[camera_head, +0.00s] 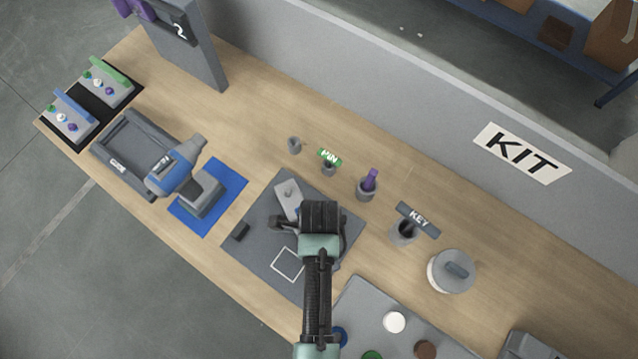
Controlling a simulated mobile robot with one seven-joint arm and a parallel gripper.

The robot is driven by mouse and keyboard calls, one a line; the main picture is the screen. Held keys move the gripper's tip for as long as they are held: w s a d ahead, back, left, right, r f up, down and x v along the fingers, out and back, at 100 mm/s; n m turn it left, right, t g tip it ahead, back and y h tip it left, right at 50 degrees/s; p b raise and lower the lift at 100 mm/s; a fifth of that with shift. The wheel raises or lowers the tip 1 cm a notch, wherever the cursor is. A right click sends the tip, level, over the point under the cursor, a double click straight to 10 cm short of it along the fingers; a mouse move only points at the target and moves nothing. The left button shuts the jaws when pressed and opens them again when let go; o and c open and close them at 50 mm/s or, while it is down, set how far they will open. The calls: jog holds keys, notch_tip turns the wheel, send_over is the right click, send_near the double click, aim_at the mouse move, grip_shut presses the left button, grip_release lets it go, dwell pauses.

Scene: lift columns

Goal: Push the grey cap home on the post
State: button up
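A light grey block (287,193) with a small raised round piece on top lies on the dark grey mat (258,246), partly behind my gripper. I cannot tell whether that round piece is the post or the grey cap. My gripper (319,218) is over the right part of the mat, just right of the block, seen from above and behind.
A small dark block (236,231) and a white square outline (288,264) are on the mat. A blue-grey drill (175,170) stands on a blue mat (224,196) at left. Several holders line the back, one with a purple handle (369,181). A lidded jar (451,271) stands right.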

jog(key=shift+f, duration=0.1)
dwell(0.3)
jog(key=shift+f, duration=0.35)
jog(key=shift+s+f, duration=0.15)
jog(key=shift+f, duration=0.1)
dwell(1.6)
jog(key=o, duration=1.6)
jog(key=shift+r, duration=0.1)
jog(key=shift+c, duration=0.2)
jog(key=shift+w+r+p, duration=0.2)
jog(key=shift+r+p, duration=0.25)
jog(key=shift+p, duration=0.05)
jog(key=shift+r+p, duration=0.6)
jog(key=shift+p, duration=0.05)
jog(key=shift+r, duration=0.1)
